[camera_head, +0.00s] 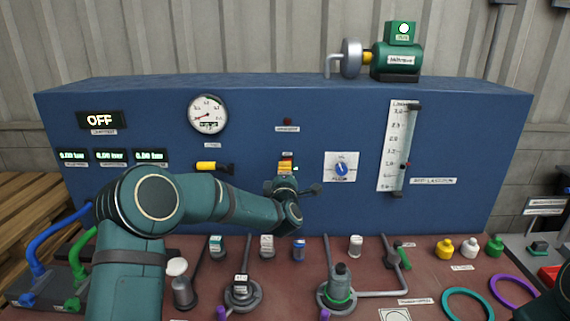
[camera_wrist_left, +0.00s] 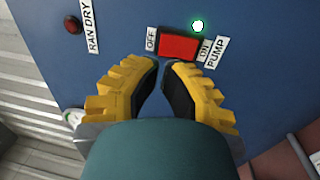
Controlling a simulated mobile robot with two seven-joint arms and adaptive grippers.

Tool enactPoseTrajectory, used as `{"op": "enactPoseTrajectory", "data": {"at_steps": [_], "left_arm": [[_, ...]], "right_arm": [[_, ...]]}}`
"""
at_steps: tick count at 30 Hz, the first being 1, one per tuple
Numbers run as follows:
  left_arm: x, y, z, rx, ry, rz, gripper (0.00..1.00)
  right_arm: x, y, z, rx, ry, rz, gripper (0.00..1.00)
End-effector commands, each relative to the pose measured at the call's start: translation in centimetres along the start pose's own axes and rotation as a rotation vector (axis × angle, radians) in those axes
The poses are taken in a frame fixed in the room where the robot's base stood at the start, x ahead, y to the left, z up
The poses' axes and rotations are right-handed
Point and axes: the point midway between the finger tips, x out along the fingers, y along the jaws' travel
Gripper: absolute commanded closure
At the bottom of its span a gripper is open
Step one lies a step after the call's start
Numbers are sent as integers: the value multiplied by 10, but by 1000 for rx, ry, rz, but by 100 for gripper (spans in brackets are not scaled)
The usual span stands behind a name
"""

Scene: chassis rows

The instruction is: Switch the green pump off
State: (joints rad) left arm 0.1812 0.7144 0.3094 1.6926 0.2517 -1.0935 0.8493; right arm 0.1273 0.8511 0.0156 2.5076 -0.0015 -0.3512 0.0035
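The green pump (camera_head: 396,62) stands on top of the blue cabinet, with a lit lamp on its box. In the left wrist view, a red rocker switch (camera_wrist_left: 180,46) labelled OFF, ON and PUMP is on the blue panel. A green lamp (camera_wrist_left: 198,26) beside it is lit. My left gripper (camera_wrist_left: 162,68) has yellow and black fingers with a gap between them and nothing held. Its tips are at the switch's lower edge near the OFF end; I cannot tell whether they touch. In the head view my left gripper (camera_head: 285,172) largely hides the switch. My right gripper is not in view.
A dark red RAN DRY lamp (camera_wrist_left: 73,25) is beside the switch. A yellow-handled valve (camera_head: 208,166) and a white dial (camera_head: 341,168) flank my gripper on the blue cabinet (camera_head: 460,130). Bottles and pipe fittings crowd the bench below.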

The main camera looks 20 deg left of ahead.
Motion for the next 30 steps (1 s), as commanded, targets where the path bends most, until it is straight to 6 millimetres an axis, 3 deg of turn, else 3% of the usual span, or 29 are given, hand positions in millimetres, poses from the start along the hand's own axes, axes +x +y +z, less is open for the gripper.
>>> {"op": "enactPoseTrajectory", "data": {"at_steps": [9,24,30], "left_arm": [[37,0,0,0,1,0,100],[44,0,0,1,0,-3,100],[54,6,0,-1,1,-90,100]], "right_arm": [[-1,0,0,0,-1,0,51],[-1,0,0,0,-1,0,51],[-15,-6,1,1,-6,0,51]]}}
